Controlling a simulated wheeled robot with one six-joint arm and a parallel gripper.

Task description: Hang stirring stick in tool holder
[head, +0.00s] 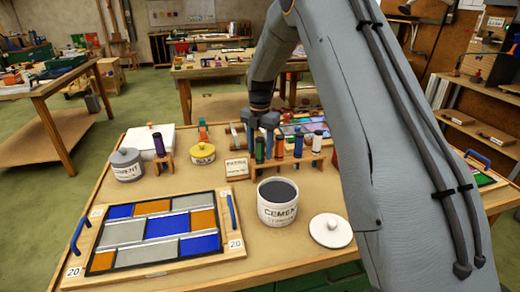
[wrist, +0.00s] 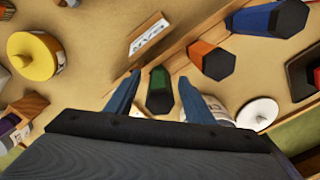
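The wooden tool holder (head: 290,161) stands behind the cement pot and carries several upright tools with coloured hexagonal handles. A green-handled tool (head: 260,149) is at its left end; it also shows in the wrist view (wrist: 160,80). I cannot tell which is the stirring stick. My gripper (head: 265,124) is above the green handle, pointing down. In the wrist view its fingers (wrist: 160,76) are spread either side of the green handle, with gaps visible.
The open cement pot (head: 278,212) and its white lid (head: 331,231) are in front of the holder. A leaded panel (head: 155,230) lies at left. A purple-handled tool (head: 159,145) stands in a wooden block, near a grey container (head: 126,164) and yellow-lidded pot (head: 203,153).

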